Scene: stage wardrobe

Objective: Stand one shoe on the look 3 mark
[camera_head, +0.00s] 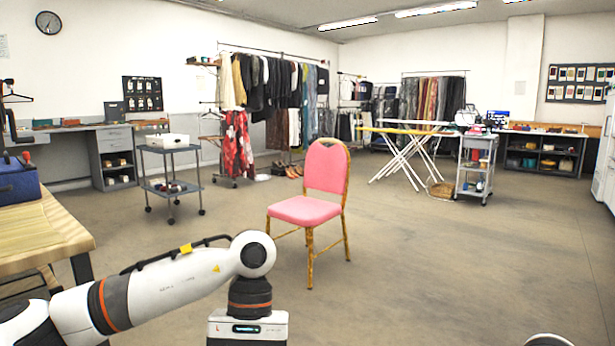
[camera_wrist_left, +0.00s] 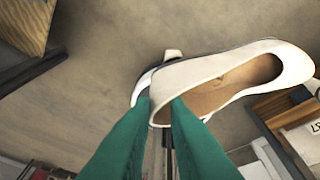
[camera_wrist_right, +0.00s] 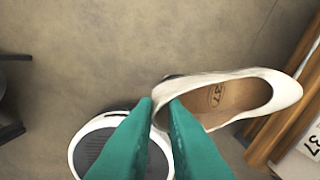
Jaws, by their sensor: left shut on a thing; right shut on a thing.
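In the left wrist view my left gripper (camera_wrist_left: 163,100), with green fingers, is shut on the rim of a cream low-cut shoe (camera_wrist_left: 275,50). In the right wrist view my right gripper (camera_wrist_right: 160,100) is shut on the rim of another cream shoe (camera_wrist_right: 286,92), with 37 printed on its insole. Both shoes are held above the floor. The look 3 mark is not seen in any view. In the head view, both grippers' fingers and both shoes are out of frame.
A pink chair (camera_head: 305,210) stands ahead on open floor. A wooden table (camera_head: 45,233) with a blue bag (camera_head: 18,180) is at the left. A grey trolley (camera_head: 172,186), clothes racks, ironing boards (camera_head: 405,132) and shelves line the back. The right-hand floor is clear.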

